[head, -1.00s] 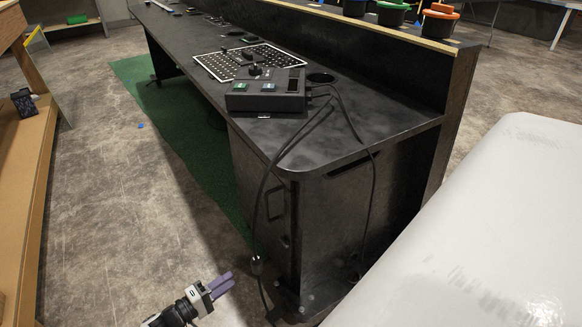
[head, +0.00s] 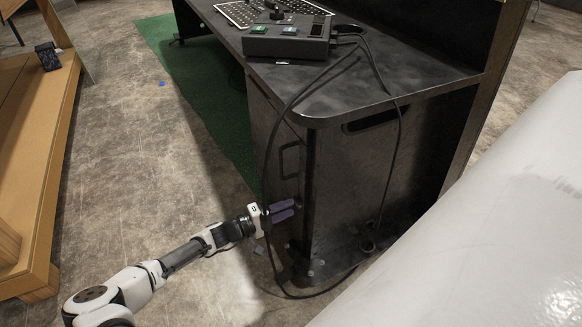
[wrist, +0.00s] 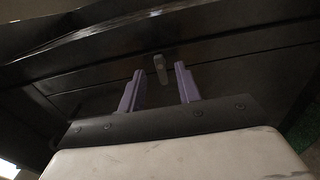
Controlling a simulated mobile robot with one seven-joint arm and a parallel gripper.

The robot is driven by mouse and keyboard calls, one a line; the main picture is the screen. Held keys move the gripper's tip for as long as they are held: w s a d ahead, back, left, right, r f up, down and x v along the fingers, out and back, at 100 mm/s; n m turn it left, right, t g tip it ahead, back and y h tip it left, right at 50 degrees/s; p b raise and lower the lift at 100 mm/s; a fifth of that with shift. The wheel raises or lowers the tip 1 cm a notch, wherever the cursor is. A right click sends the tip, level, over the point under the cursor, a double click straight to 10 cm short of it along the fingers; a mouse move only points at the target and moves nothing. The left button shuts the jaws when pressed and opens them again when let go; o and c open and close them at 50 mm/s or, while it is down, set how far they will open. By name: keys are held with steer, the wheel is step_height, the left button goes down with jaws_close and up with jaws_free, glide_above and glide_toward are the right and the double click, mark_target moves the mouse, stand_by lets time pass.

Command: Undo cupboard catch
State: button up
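The cupboard (head: 275,140) is a dark cabinet under the console desk, with a bar handle (head: 289,160) on its door. In the wrist view my gripper (wrist: 159,82) is open, with nothing between the fingers. The catch appears beyond the fingertips, in line with the gap; I cannot tell the remaining distance. In the head view my fingers hide that spot.
Black cables (head: 266,180) hang from the control box (head: 287,40) past the cupboard front to the floor, close to my gripper. A wooden shelf unit (head: 50,150) stands at left. A large white surface (head: 480,220) fills the right. Floor between is clear.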

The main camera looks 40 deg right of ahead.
mark_target(297, 202)
steer(key=shift+x, duration=1.15)
jaws_close()
